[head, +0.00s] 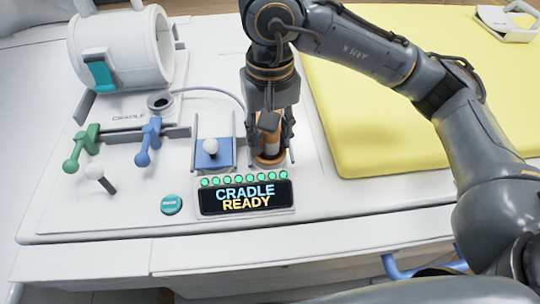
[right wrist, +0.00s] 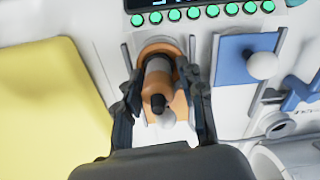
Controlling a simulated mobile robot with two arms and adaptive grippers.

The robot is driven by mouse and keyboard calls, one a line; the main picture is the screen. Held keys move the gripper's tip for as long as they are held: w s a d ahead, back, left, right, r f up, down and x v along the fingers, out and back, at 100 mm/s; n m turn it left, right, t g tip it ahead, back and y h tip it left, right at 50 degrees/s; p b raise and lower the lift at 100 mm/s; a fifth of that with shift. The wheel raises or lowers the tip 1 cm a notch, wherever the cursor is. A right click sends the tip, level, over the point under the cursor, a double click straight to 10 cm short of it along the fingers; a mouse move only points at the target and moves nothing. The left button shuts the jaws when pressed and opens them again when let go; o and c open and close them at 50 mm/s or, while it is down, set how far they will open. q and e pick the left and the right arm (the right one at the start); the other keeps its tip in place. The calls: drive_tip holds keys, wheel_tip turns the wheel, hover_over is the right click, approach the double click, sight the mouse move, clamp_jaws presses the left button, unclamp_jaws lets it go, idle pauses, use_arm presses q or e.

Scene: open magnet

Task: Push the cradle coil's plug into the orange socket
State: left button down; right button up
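The cradle coil's plug (head: 270,122) is an orange-and-grey body with a dark end. It stands in the orange socket (head: 268,160), in a bay at the right of the panel. In the right wrist view the plug (right wrist: 158,78) sits against the orange socket's rim (right wrist: 160,47). My right gripper (head: 270,130) points down with one finger on each side of the plug. In the right wrist view the fingers (right wrist: 163,95) lie close along its sides; I cannot tell whether they press on it. The white cradle coil (head: 125,50) lies at the upper left. My left gripper is not in view.
The display (head: 245,197) reads "CRADLE READY" under a row of green lights. A blue socket bay (head: 210,155) with a white knob is just left of the plug. Green (head: 80,148) and blue (head: 148,142) levers stand further left. A yellow pad (head: 400,120) lies right.

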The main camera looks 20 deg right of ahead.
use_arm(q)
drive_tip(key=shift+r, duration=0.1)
use_arm(e)
drive_tip(key=shift+o, duration=0.2)
drive_tip(key=shift+a+r, duration=0.1)
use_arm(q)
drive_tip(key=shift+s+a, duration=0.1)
use_arm(e)
drive_tip(key=shift+r, duration=4.05)
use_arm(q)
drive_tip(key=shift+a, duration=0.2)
